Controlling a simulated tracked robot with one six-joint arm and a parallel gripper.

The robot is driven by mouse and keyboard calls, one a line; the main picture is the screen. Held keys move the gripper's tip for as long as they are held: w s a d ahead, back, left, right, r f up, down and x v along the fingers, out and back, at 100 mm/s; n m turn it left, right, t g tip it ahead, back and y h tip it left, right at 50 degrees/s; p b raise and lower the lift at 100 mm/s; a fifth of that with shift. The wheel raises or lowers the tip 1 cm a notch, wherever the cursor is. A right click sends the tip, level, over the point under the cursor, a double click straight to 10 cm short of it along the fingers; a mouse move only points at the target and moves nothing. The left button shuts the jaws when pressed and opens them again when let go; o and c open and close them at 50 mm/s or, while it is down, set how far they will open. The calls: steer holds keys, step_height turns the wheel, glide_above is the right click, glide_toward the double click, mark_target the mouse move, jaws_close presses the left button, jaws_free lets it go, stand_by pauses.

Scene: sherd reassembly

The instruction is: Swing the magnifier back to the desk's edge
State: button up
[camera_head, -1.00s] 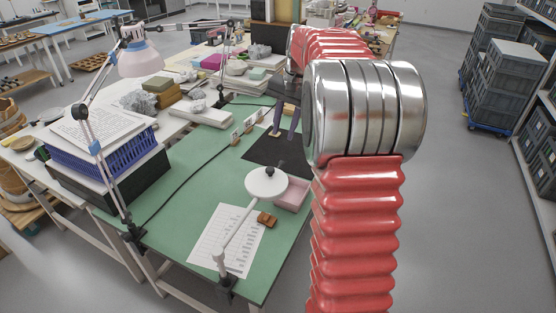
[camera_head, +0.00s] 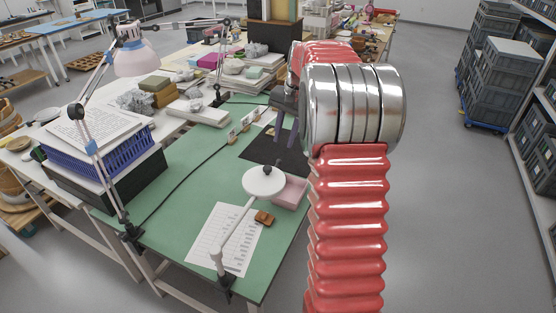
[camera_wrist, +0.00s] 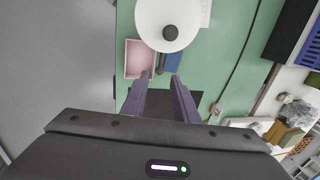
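The magnifier (camera_head: 262,183) has a white round head with a dark knob on top. Its pale jointed arm (camera_head: 236,235) runs to a clamp (camera_head: 225,286) at the green desk's (camera_head: 185,205) front edge. The head hangs over the desk beside a pink tray (camera_head: 291,194), partly covering it. My gripper (camera_head: 285,142) is beyond the magnifier, above a dark mat. In the wrist view my gripper (camera_wrist: 162,82) is open and empty. The magnifier head (camera_wrist: 160,14) and its dark knob (camera_wrist: 170,33) lie ahead of the fingertips, apart from them.
A printed sheet (camera_head: 215,240) and a small brown object (camera_head: 264,217) lie near the magnifier. A lamp (camera_head: 136,58) on a jointed arm stands at left, by a blue crate (camera_head: 105,160). Books and papers crowd the back. Open floor (camera_head: 440,220) lies to the right.

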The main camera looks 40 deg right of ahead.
mark_target(277, 164)
steer(key=f, duration=0.3)
steer(key=w+f, duration=0.1)
steer(key=f, duration=0.2)
steer(key=a+f, duration=0.1)
steer(key=f, duration=0.2)
steer(key=shift+w+f, duration=0.35)
steer(key=shift+f, duration=0.05)
steer(key=shift+c, duration=0.4)
steer(key=c, duration=0.6)
jaws_close()
steer(key=shift+d+r, duration=0.15)
steer(key=shift+d, duration=0.05)
